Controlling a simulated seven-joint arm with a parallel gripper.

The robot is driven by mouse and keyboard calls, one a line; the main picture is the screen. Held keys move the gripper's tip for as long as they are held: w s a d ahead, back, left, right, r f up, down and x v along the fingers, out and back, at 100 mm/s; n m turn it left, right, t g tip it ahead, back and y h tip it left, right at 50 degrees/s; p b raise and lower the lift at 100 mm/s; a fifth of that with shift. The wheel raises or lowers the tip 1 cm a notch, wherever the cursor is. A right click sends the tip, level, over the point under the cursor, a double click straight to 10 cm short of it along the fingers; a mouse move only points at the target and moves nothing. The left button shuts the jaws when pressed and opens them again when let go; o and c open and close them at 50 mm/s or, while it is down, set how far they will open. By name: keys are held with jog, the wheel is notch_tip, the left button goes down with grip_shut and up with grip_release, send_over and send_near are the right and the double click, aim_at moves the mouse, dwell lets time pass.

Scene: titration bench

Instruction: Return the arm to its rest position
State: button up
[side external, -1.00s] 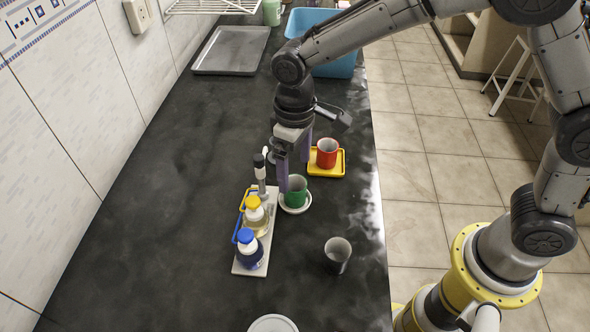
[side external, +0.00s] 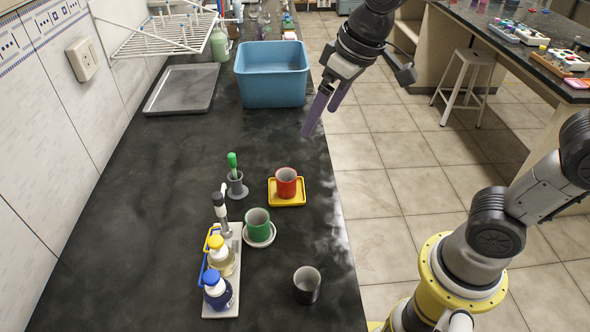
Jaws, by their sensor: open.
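My gripper (side external: 320,112) hangs high near the right edge of the black bench, at upper middle of the side external view. Its two purple fingers are apart with nothing between them. It is clear of the cups. A green cup (side external: 257,222) stands on a white saucer (side external: 262,241). A red cup (side external: 287,183) stands on a yellow tray (side external: 286,199). A green-topped stick (side external: 232,160) stands upright in a grey holder (side external: 237,185).
A grey cup (side external: 307,285) stands at the front right. A blue bin (side external: 271,75) and metal tray (side external: 180,90) are farther back.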

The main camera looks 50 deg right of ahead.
jog(key=s+d+f, duration=0.1)
jog(key=s+d, duration=0.2)
jog(key=s, duration=0.4)
jog(key=s+d+f+m+t, duration=0.1)
jog(key=s+d+f, duration=0.1)
jog(key=s, duration=0.6)
jog(key=shift+s+d+m+t+h, duration=0.25)
jog(key=shift+d+m+t+h, duration=0.05)
jog(key=shift+d, duration=0.15)
